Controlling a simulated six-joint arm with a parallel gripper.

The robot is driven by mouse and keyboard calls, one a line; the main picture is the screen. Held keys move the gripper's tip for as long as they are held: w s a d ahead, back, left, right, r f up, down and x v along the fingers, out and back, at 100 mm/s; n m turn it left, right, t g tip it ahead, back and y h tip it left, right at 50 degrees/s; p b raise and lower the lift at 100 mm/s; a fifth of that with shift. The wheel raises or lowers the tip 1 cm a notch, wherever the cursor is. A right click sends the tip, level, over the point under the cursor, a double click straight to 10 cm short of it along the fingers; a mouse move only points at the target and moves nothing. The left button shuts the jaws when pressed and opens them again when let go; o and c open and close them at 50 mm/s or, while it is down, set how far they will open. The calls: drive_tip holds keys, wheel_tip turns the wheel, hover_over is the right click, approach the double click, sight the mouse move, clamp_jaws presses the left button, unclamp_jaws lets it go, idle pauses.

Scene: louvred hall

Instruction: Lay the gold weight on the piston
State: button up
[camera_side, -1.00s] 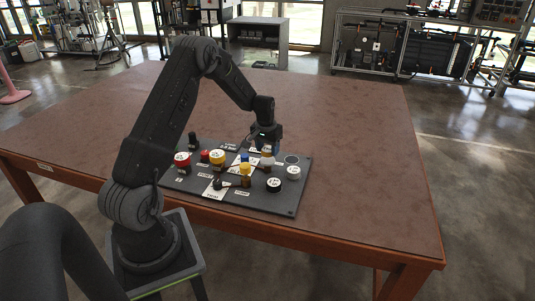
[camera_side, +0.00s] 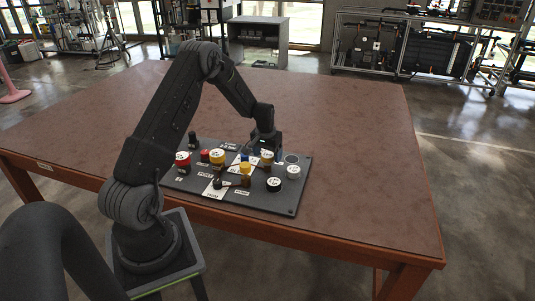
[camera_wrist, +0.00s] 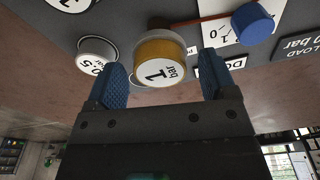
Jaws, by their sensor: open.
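A gold weight with a white face marked "1 bar" (camera_wrist: 160,60) stands between the two blue fingers of my gripper (camera_wrist: 160,88) in the wrist view. In the side view the gold weight (camera_side: 267,155) is at the right part of the dark board, directly under my gripper (camera_side: 263,147). My gripper is open, with a finger on either side of the weight; I cannot tell whether they touch it. I cannot make out for sure which part is the piston.
The dark board (camera_side: 301,187) lies on the brown table (camera_side: 350,130). A white weight (camera_side: 293,172) and a black one with a white top (camera_side: 274,184) stand close by. A blue knob (camera_wrist: 252,23) is near too. To the left are a yellow piece (camera_side: 217,157) and a red one (camera_side: 182,160).

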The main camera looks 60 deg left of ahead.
sight(266, 157)
drive_tip(key=shift+r, duration=0.15)
wheel_tip(266, 157, up, 12)
drive_tip(key=s, duration=0.1)
drive_tip(key=s+d+r+m+t, duration=0.1)
drive_tip(key=d+r+m, duration=0.1)
drive_tip(key=d+r, duration=0.7)
drive_tip(key=s+d+r+m+t, duration=0.15)
drive_tip(key=s+d+r, duration=0.35)
drive_tip(key=d, duration=0.5)
drive_tip(key=s+d+r+m+t, duration=0.1)
drive_tip(key=s+d+r+m, duration=0.15)
drive_tip(key=s+d, duration=1.15)
drive_tip(key=s, duration=0.1)
drive_tip(key=shift+s+f+m+t+h, duration=0.3)
drive_tip(key=shift+s+m+t+h, duration=0.05)
drive_tip(key=shift+m+t+h, duration=0.1)
